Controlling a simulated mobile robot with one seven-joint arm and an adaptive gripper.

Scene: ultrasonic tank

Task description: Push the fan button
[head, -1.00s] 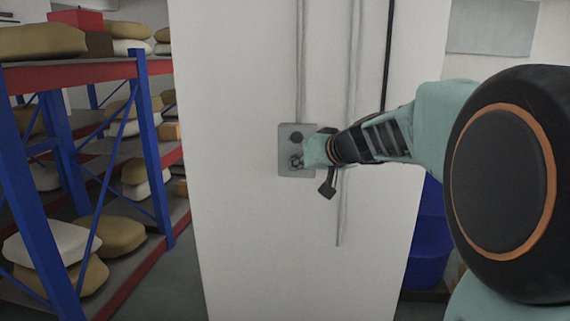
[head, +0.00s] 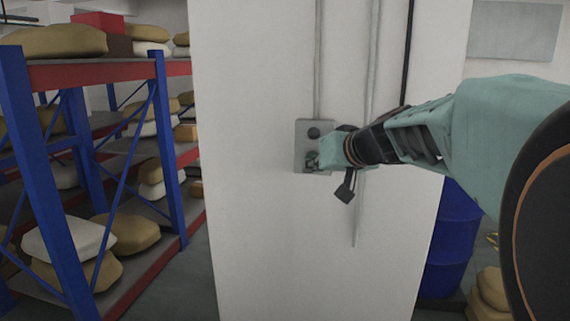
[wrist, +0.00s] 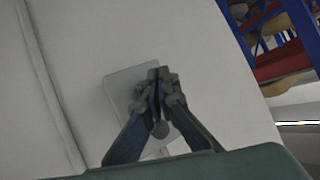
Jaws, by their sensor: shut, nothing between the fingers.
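A grey control plate (head: 301,147) is mounted on a white pillar. It carries a dark round button (head: 314,133) in its upper part. My gripper (head: 312,161) is at the lower part of the plate, below that button, and covers what is there. In the wrist view my shut gripper (wrist: 158,76) is in front of the plate (wrist: 119,88), with nothing between the fingers. A dark round knob (wrist: 160,129) shows between the finger bases. I cannot tell whether the fingertips touch the plate, nor which control is the fan button.
The white pillar (head: 260,230) has vertical conduits (head: 371,70) above and right of the plate. A blue and red shelf rack (head: 165,150) with sacks stands to the left. A blue barrel (head: 453,240) stands behind the pillar at right.

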